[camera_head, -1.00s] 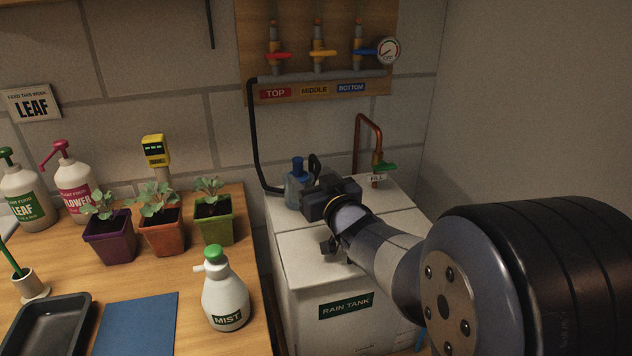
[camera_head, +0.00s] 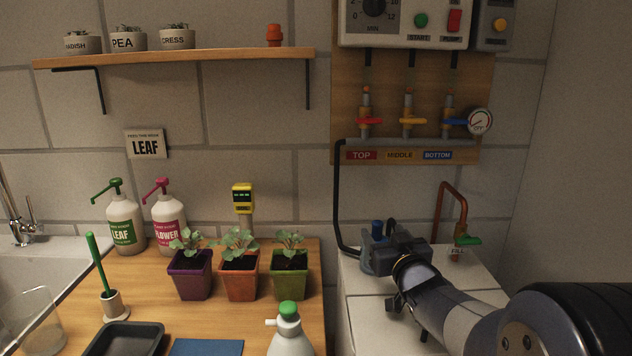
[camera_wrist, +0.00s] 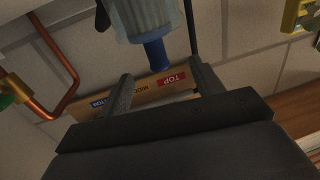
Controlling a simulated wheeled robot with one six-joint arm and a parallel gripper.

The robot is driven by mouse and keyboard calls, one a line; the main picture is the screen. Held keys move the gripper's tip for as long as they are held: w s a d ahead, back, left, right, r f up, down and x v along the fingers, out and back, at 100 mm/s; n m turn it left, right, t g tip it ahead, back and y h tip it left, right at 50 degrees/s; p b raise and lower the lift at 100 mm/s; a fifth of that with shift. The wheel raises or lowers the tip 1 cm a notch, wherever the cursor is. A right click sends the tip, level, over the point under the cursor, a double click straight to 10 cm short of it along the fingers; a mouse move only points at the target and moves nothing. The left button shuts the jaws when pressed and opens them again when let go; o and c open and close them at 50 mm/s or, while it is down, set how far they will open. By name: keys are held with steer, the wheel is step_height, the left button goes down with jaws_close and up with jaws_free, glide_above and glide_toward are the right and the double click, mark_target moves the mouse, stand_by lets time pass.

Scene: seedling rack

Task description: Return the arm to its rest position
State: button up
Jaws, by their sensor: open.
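In the wrist view the bottle (camera_wrist: 150,18) appears upside down beyond the fingers. Whether a finger touches it I cannot tell.
A copper pipe with a green FILL tap (camera_head: 468,240) rises at the tank's back right. Valves and a gauge (camera_head: 480,121) are on the wall board. Potted seedlings (camera_head: 240,280) and a green-capped spray bottle (camera_head: 288,335) stand on the bench to the left.

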mark_target(374, 224)
steer(key=w, duration=0.4)
steer(key=w+a+f+b, duration=0.1)
steer(key=w, duration=0.1)
steer(key=shift+w, duration=0.3)
steer(key=shift+f, duration=0.3)
steer(key=shift+s+r, duration=0.1)
steer(key=shift+r, duration=0.45)
steer(key=shift+f, duration=0.1)
